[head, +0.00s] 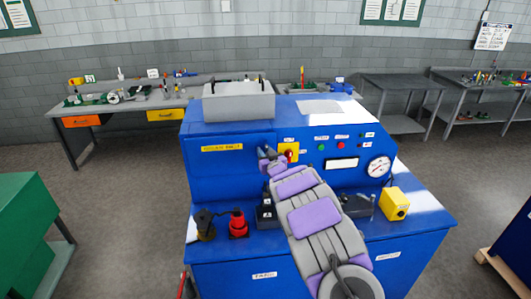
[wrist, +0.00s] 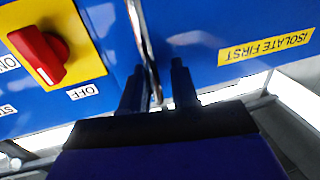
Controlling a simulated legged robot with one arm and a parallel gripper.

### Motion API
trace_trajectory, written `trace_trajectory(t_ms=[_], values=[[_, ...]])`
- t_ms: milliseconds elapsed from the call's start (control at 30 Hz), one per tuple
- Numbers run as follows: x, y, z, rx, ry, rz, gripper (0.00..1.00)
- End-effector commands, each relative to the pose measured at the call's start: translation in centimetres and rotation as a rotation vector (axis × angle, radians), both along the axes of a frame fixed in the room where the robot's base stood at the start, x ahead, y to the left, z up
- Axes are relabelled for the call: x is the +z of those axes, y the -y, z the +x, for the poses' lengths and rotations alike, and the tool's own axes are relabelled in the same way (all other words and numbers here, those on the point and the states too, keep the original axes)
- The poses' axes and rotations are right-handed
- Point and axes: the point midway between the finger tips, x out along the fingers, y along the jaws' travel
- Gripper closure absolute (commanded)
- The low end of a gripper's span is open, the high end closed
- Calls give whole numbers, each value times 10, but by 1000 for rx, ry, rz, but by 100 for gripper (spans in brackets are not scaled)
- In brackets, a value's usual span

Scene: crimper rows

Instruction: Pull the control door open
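The control door (head: 228,165) is the blue panel at the left of the blue machine's upper front, with a yellow label; it looks shut. In the wrist view, which is upside down, the door (wrist: 235,25) carries the label "ISOLATE FIRST" (wrist: 266,46). A narrow metallic upright strip (wrist: 146,45), perhaps the door's handle or edge, runs beside it. My gripper (wrist: 158,90) has its two dark fingers apart, with the strip's end between them in the picture. I cannot tell whether they touch it. In the head view my gripper (head: 268,155) is at the door's right edge.
A red rotary switch (wrist: 38,54) on a yellow plate, near an "OFF" label, sits close beside my gripper. A green cabinet (head: 25,225) stands left; grey floor lies between.

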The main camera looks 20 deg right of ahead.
Motion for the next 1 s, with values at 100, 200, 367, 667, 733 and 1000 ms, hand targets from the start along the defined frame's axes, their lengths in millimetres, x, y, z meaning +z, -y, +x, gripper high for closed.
trace_trajectory(t_ms=[100,200,367,667,733,1000], values=[[-1,3,1,0,-1,2,71],[-1,3,1,-1,-1,2,71],[-1,3,1,-1,-1,2,77],[-1,4,1,-3,-1,3,100],[-1,4,1,-3,-1,2,100],[0,4,1,-1,0,2,100]])
